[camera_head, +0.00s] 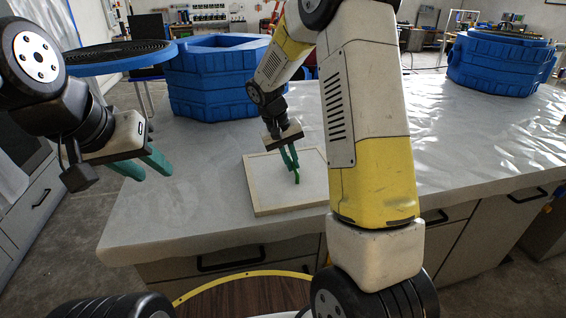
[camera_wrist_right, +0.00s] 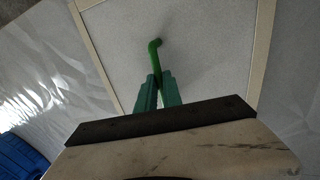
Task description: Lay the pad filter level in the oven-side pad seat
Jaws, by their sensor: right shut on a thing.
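The pad filter (camera_head: 265,185) is a flat white square panel with a pale frame and a green bent handle (camera_head: 297,178) at its middle. It lies level on the white-covered table, or very close above it. My right gripper (camera_head: 291,160) points down over the panel, its green fingers shut on the handle. The right wrist view shows the panel (camera_wrist_right: 205,45) and the handle (camera_wrist_right: 153,48) rising between the fingertips (camera_wrist_right: 157,84). My left gripper (camera_head: 146,166) is open and empty beyond the table's left edge. I cannot tell which thing is the oven-side pad seat.
A blue open container (camera_head: 210,92) stands at the back left of the table. A blue round rim with a black grid (camera_head: 120,58) is left of it. Another blue container (camera_head: 500,65) stands at the far right. The table (camera_head: 480,130) is clear on the right.

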